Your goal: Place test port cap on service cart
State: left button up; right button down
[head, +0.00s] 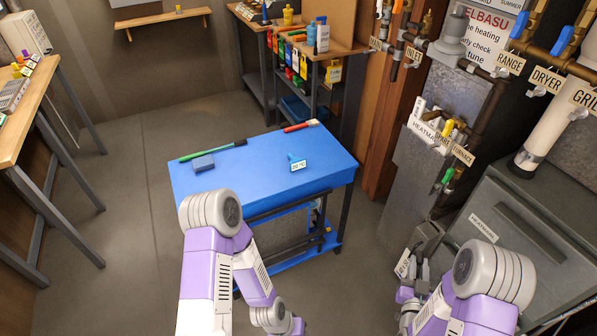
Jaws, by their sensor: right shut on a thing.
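The service cart (245,178) is a blue-topped cart in the middle of the head view, with bare blue surface around the few items on it. My right gripper (416,266) is low at the right, beside the grey furnace pipework. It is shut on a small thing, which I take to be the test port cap. The fingers mostly hide it.
On the cart are a blue block (203,163), a green-handled tool (212,150), a red-handled brush (301,126) and a tagged blue part (296,161). The grey furnace cabinet (520,235) and pipes crowd the right. Floor shows between cart and furnace.

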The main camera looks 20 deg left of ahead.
aim_at(262, 163)
jog(key=u, duration=0.7)
jog(key=i, duration=0.45)
jog(key=u, duration=0.45)
